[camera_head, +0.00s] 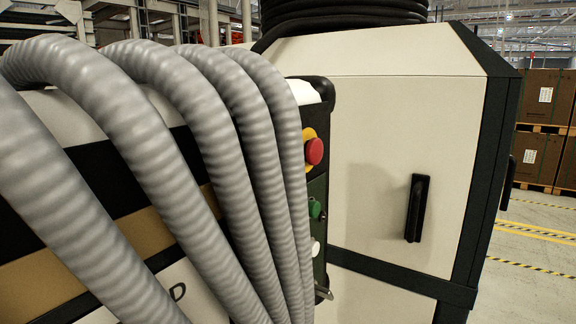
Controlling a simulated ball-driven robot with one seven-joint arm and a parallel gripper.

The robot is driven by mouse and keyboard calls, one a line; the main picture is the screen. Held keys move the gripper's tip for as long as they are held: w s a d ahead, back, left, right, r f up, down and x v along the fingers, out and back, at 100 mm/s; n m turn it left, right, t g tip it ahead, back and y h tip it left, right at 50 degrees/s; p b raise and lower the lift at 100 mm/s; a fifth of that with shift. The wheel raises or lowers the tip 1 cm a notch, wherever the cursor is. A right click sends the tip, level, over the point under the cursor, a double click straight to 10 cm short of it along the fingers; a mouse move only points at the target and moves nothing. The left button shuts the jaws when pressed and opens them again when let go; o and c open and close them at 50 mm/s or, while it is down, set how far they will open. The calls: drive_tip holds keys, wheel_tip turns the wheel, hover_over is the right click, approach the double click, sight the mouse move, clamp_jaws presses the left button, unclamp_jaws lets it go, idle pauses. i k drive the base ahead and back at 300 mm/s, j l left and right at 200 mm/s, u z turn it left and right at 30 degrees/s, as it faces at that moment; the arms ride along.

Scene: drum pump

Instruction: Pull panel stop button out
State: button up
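The red stop button (314,152) is a round mushroom head on a yellow collar (309,135). It stands out from a dark control panel (318,190) that I see nearly edge-on, near the middle of the view. I cannot tell whether the button is pressed in or pulled out. Below it are a green button (315,209) and a white button (316,248). Grey ribbed hoses cover the panel's left part. My gripper does not show in this view.
Several grey ribbed hoses (150,150) arch across the left half, close in front of the panel. A cream cabinet (400,130) with a black handle (416,208) stands right of the panel. Stacked brown boxes (545,95) and open floor (530,265) lie at the right.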

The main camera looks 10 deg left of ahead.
sight(314, 150)
drive_tip(key=k+l+u, duration=0.1)
drive_tip(key=u, duration=0.4)
drive_tip(key=k+l+u, duration=0.15)
drive_tip(key=u, duration=0.35)
drive_tip(key=k+u, duration=0.15)
drive_tip(key=u, duration=0.35)
drive_tip(key=z, duration=1.3)
drive_tip(key=i+l, duration=0.2)
drive_tip(key=l, duration=0.15)
drive_tip(key=i+l+u, duration=0.1)
drive_tip(key=l, duration=0.25)
drive_tip(key=i+l, duration=0.4)
drive_tip(key=l, duration=0.35)
drive_tip(key=u, duration=0.05)
